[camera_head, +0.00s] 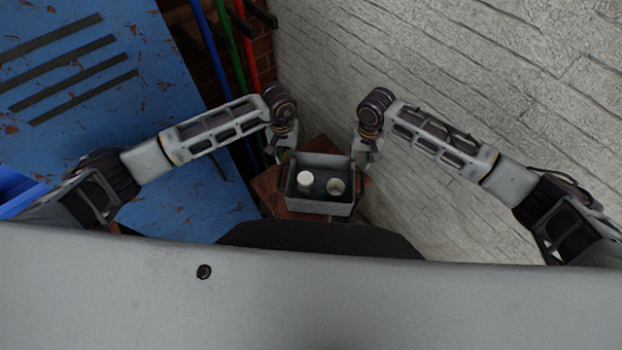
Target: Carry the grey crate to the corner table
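The grey crate (320,207) is in the middle of the head view, between my two grippers. It holds a white-topped item (305,179) and a round metallic-looking item (335,187). A small brown wooden corner table (268,190) shows below and around the crate. I cannot tell whether the crate rests on it or hangs above it. My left gripper (283,154) is at the crate's left side and my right gripper (362,158) is at its right side. Their fingers are small and partly hidden, so their grip on the crate is unclear.
A white brick wall (480,90) rises on the right. A worn blue metal panel (110,110) with dark slots stands on the left. Blue, green and red poles (232,60) stand in the back corner. A blue bin (18,190) shows at the left edge.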

